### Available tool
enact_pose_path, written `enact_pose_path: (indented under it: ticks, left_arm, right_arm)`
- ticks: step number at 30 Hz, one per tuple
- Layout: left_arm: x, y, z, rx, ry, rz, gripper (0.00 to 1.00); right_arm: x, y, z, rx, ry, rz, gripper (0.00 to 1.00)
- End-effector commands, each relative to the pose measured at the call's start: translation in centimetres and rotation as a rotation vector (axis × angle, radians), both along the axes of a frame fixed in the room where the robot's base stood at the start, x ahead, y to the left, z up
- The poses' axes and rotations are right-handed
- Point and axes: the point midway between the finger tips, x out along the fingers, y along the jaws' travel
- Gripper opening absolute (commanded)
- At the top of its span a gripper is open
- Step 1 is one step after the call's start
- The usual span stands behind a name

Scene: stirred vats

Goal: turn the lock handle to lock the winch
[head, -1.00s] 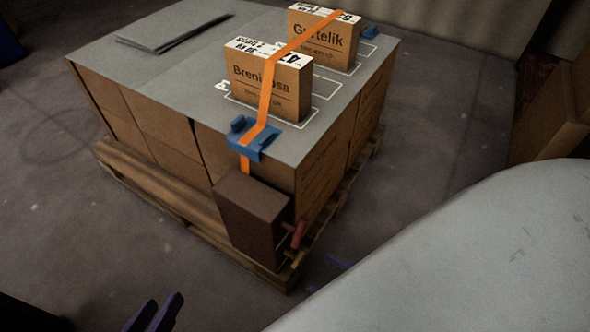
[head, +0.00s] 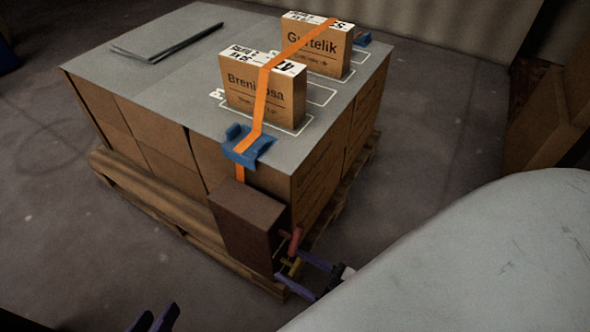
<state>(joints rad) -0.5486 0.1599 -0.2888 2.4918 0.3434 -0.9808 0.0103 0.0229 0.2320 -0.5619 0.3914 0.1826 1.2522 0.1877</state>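The winch (head: 246,222) is a brown box at the near corner of the loaded pallet, below an orange strap (head: 258,110). A red handle (head: 295,240) and, below it, a yellow handle (head: 292,267) stick out from its right side. I cannot tell which is the lock handle. My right gripper (head: 290,268) has its purple fingers spread, one above and one below the yellow handle; contact is not clear. My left gripper (head: 160,312) shows only two finger ends, apart and empty, at the bottom edge, away from the winch.
Two cartons, one in front (head: 264,90) and one behind (head: 316,45), stand on the grey load top under the strap. A blue corner piece (head: 246,146) sits at the edge. A large pale rounded surface (head: 480,260) fills the lower right. Floor left of the pallet is clear.

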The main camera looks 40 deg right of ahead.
Motion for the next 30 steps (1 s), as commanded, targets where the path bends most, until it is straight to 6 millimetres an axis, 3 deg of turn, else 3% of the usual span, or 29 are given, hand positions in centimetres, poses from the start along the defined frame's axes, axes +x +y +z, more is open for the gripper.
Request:
enact_pose_path:
  ticks: [1, 5, 17, 30]
  left_arm:
    - [-0.01, 0.01, 0.01, 0.0, 0.0, 0.0, 0.31]
    - [0.0, 0.0, 0.02, 0.0, 0.0, 0.0, 0.31]
    - [-0.01, -0.01, 0.06, 0.0, -0.001, -0.001, 0.31]
    - [-0.02, -0.02, 0.09, -0.001, -0.002, -0.001, 0.31]
  right_arm:
    - [-0.02, -0.01, 0.0, 0.0, 0.0, 0.0, 0.48]
    - [-0.03, 0.0, 0.0, 0.0, 0.0, 0.0, 0.29]
    - [-0.07, 0.0, 0.0, 0.077, 0.031, 0.001, 0.29]
    - [-0.1, 0.0, 0.01, 0.416, 0.171, 0.001, 0.29]
